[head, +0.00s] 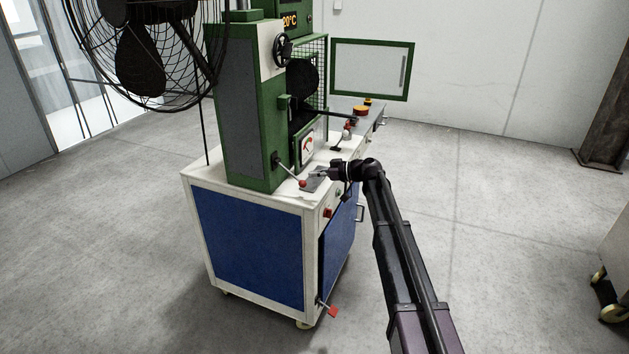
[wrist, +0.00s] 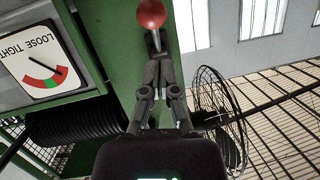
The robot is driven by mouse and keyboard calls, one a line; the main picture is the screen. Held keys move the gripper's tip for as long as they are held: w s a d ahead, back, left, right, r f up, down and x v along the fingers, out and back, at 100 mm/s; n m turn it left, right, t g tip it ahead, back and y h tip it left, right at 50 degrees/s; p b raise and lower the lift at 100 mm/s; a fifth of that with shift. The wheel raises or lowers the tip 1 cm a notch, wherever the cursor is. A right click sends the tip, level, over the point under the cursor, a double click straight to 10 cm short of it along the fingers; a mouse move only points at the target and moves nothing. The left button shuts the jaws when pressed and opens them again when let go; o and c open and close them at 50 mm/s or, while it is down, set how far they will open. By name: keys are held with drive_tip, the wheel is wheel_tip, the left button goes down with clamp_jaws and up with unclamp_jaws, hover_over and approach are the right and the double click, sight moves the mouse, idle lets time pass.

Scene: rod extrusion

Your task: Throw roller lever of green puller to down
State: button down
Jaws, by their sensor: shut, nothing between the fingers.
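The green puller (head: 247,110) stands on a white-topped cabinet. A lever with a red ball knob (head: 303,183) sticks out low from its front, slanting down to the right, with its pivot at the green housing. My gripper (head: 314,173) is just right of this lever, pointing left, with its fingers closed. In the wrist view the red ball (wrist: 152,13) shows just past the tips of my gripper (wrist: 157,57). The fingers are together with nothing held between them. They hide part of the lever's rod, and I cannot tell whether they touch it.
A LOOSE/TIGHT gauge (wrist: 42,70) is on the puller beside the lever; it also shows in the head view (head: 307,145). Red and other controls (head: 361,111) sit along the cabinet top. A large black fan (head: 140,55) stands at the left.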

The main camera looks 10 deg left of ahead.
drive_tip(key=shift+w+a+f+b, duration=0.1)
drive_tip(key=shift+a+f+b, duration=0.1)
drive_tip(key=shift+f+b, duration=0.7)
drive_tip(key=shift+w+a+f+b, duration=0.1)
drive_tip(key=shift+a+f+b, duration=0.1)
drive_tip(key=shift+f+b, duration=0.6)
drive_tip(key=shift+d+r, duration=0.1)
drive_tip(key=shift+d+r+p, duration=0.55)
drive_tip(key=shift+r+p, duration=0.05)
drive_tip(key=shift+p, duration=0.2)
drive_tip(key=shift+d+r+p, duration=0.65)
drive_tip(key=shift+r, duration=0.05)
drive_tip(key=f+v, duration=0.2)
drive_tip(key=v, duration=0.8)
drive_tip(key=shift+d+f, duration=0.3)
drive_tip(key=shift+f, duration=0.15)
